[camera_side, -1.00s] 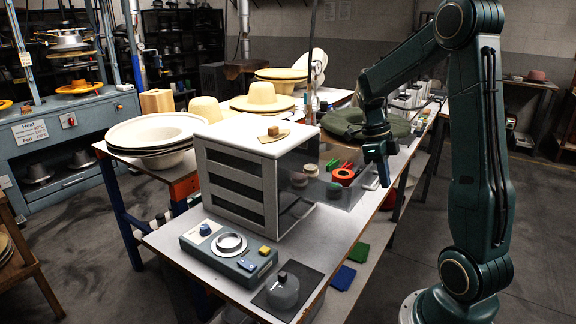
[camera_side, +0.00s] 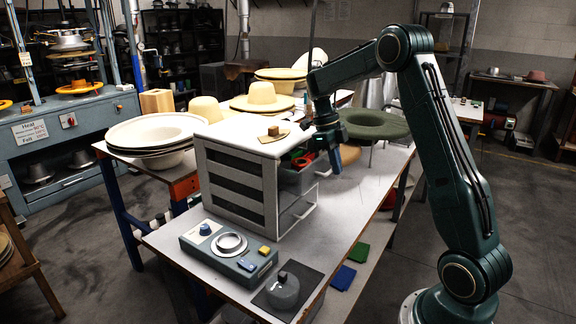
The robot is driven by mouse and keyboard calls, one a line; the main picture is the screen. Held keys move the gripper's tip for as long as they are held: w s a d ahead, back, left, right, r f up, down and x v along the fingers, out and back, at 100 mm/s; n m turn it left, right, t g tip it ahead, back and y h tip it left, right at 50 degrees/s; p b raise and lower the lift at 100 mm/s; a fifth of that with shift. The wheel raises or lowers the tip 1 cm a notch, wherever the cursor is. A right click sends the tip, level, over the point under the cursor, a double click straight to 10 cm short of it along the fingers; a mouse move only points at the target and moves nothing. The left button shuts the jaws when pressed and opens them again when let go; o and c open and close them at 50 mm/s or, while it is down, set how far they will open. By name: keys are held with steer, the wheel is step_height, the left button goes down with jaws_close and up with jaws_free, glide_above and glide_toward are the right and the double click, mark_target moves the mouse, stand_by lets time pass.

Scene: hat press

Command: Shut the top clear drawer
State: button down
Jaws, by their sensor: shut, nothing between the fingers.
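The white cabinet (camera_side: 232,178) stands on the workbench with its drawer openings facing right. Its top clear drawer (camera_side: 312,178) sticks out a short way to the right. Red and orange items (camera_side: 303,161) show inside it, partly hidden by the cabinet and my gripper. My gripper (camera_side: 337,168) is shut, fingers pointing down, at the drawer's outer end. It looks close to or against the drawer front, but I cannot tell whether they touch.
A green hat (camera_side: 375,124) stands on the bench behind my gripper. A wooden-knobbed piece (camera_side: 272,134) lies on the cabinet top. A grey control box (camera_side: 228,250) and a round weight (camera_side: 283,291) are at the front.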

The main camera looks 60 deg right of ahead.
steer(key=shift+w, duration=1.65)
steer(key=shift+s, duration=0.2)
